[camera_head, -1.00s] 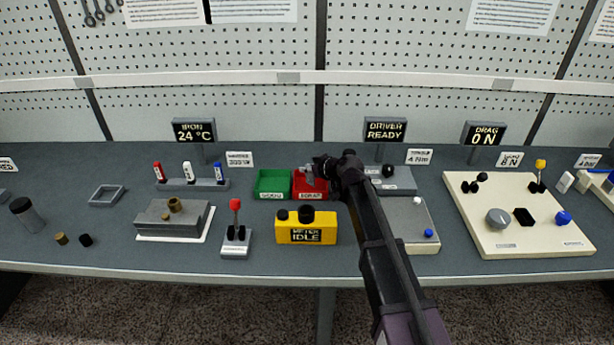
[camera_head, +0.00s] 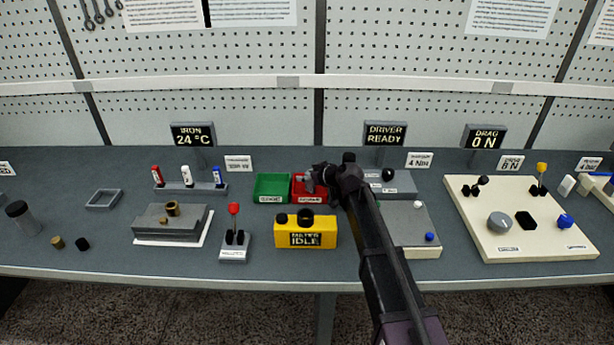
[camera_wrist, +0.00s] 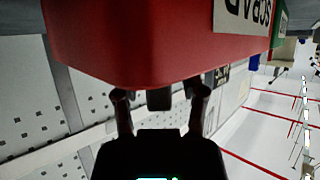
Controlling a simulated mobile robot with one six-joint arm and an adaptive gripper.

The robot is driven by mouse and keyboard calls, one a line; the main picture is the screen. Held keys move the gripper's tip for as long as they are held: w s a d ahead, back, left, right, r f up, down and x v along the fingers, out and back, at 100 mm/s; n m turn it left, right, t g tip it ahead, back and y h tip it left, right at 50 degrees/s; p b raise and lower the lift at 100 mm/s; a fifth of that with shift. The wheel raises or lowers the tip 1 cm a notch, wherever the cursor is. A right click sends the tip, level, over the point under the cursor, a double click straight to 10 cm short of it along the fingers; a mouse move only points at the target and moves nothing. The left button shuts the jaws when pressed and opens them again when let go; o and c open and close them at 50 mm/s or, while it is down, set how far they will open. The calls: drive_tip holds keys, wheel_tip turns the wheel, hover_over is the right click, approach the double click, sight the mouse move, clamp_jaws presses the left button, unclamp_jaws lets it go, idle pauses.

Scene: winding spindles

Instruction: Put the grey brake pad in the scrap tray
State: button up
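The red scrap tray (camera_head: 299,195) stands on the bench, right of the green tray. In the wrist view, the scrap tray (camera_wrist: 150,45) fills the upper part of the picture, very close, with its label upside down. My gripper (camera_head: 309,181) is at the scrap tray's right side, over its rim. In the wrist view, the two fingers of my gripper (camera_wrist: 160,96) stand apart, with no clear grip on anything. A small dark block shows between them below the tray's edge; I cannot tell what it is. I cannot make out the grey brake pad with certainty.
The green tray (camera_head: 271,187) touches or nearly touches the scrap tray. A yellow meter box (camera_head: 306,238) stands in front, and a grey-topped unit (camera_head: 408,225) to the right beside my arm. A red-knobbed lever (camera_head: 233,235) stands at the front left.

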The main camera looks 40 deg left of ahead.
drive_tip(key=shift+r, duration=0.15)
drive_tip(key=shift+r, duration=0.15)
drive_tip(key=p+v, duration=0.6)
drive_tip(key=v, duration=0.6)
